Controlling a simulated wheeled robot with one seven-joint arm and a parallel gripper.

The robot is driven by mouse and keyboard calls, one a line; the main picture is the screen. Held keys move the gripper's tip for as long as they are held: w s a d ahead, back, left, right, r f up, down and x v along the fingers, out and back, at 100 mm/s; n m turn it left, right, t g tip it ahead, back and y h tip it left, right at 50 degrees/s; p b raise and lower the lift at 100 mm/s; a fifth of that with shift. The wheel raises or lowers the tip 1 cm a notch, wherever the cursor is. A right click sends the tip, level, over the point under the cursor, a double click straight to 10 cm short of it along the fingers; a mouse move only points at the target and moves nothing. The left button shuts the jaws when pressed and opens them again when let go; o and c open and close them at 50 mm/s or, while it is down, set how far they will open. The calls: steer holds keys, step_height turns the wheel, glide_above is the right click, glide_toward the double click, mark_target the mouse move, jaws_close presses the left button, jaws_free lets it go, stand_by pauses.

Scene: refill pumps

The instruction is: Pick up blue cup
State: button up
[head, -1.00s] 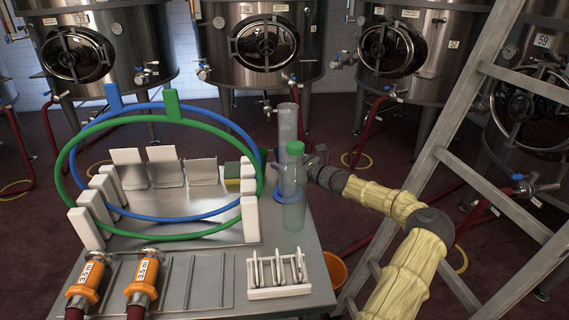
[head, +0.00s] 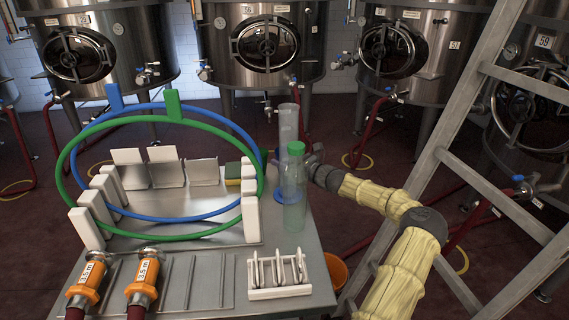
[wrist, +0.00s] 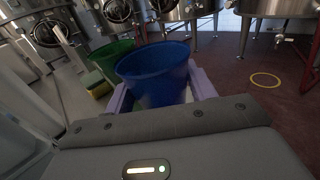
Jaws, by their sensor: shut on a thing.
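The blue cup (wrist: 155,76) stands large in the middle of the wrist view, its open rim towards me. My gripper (wrist: 160,92) has one pale purple finger on each side of the cup and is shut on it. In the head view my gripper (head: 311,160) is at the right rear of the metal table, partly behind a clear bottle with a green cap (head: 295,185). Whether the cup touches the table is hidden.
A green cup (wrist: 115,60) and a yellow-green sponge (wrist: 95,84) are left of the blue cup. A tall clear cylinder (head: 288,122) stands behind the bottle. A white rack (head: 277,275) is at the front of the table. A ladder (head: 440,130) rises right of my arm.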

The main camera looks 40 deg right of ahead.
steer(key=shift+s+r, duration=0.1)
steer(key=shift+r, duration=0.45)
step_height(320, 180, up, 27)
steer(key=p, duration=0.5)
steer(key=shift+f, duration=0.1)
